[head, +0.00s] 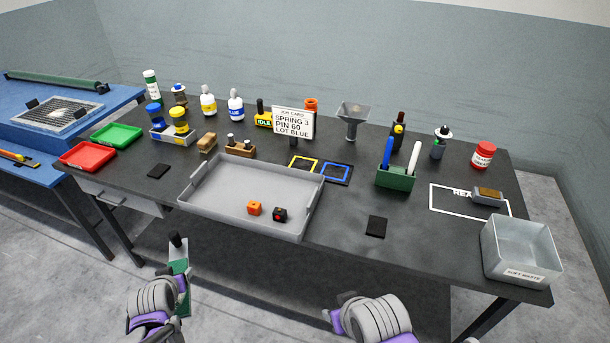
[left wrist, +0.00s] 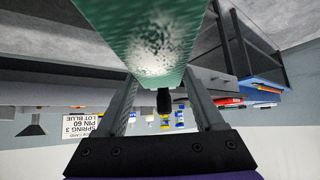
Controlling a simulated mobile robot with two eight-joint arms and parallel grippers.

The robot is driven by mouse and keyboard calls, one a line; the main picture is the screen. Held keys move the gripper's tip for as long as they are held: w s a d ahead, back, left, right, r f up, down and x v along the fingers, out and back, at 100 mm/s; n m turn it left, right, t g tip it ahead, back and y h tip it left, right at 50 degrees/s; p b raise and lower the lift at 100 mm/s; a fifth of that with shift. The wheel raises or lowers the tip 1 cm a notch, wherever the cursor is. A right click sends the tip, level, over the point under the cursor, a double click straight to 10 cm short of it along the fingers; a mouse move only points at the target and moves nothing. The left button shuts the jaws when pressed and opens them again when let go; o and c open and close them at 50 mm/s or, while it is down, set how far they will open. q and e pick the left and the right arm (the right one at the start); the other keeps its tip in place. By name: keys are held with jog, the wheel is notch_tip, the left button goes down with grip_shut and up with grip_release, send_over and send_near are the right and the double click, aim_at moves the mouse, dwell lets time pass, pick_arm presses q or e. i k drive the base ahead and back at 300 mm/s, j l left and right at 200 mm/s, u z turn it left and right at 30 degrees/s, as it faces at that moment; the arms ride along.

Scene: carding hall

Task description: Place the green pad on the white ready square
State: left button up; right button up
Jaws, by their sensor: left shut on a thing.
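The green pad (head: 186,303) is upright in my left gripper (head: 180,283), in front of the table's front edge at the lower left of the head view. A dark knob shows at its top end. In the left wrist view the green pad (left wrist: 135,35) fills the top middle, between the two fingers (left wrist: 165,95). The white ready square (head: 438,208) is an outline at the table's right, its lettering partly covered by a brown-topped grey block (head: 488,196). My right gripper (head: 340,308) is low in front of the table; its fingers are hard to make out.
A big grey tray (head: 210,206) holds an orange and a black block. A small black pad (head: 376,227) lies near the front edge. Bottles stand behind.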

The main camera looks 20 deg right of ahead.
aim_at(471, 211)
jog(key=k+z, duration=0.2)
jog(key=z, duration=0.15)
jog(key=k+l+z, duration=0.1)
jog(key=z, duration=0.2)
jog(key=k+z, duration=0.1)
jog(key=z, duration=1.4)
